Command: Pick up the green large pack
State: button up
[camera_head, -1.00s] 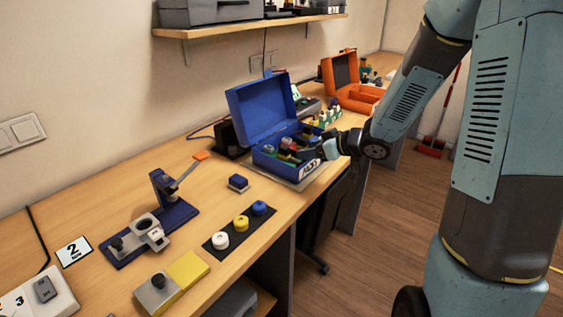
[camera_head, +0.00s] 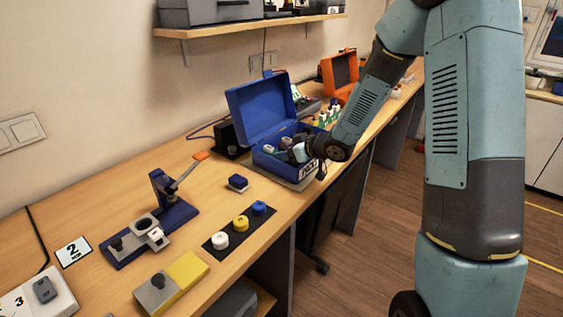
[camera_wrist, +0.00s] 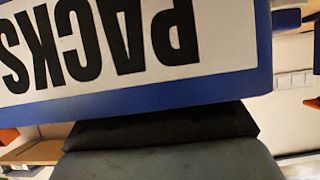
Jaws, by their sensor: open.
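The open blue box (camera_head: 262,104) stands on the bench in the head view, its lid raised, with several small packs inside. My gripper (camera_head: 299,152) is at the right part of the box's opening, above its front wall. It is open; nothing is visibly held. I cannot make out the green large pack; my gripper and wrist hide part of the box's inside. In the wrist view the box's front label (camera_wrist: 130,40), reading PACKS upside down, fills the top. A dark and grey-green shape covers the bottom middle.
An orange case (camera_head: 340,72) stands open behind my forearm. A black mat (camera_head: 240,227) with white, yellow and blue round pieces lies nearer. A blue fixture (camera_head: 150,235) stands to the left. A small blue block (camera_head: 238,182) sits before the box. A shelf (camera_head: 250,27) overhangs the bench.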

grip_shut()
dwell(0.5)
jog(key=shift+r, duration=0.15)
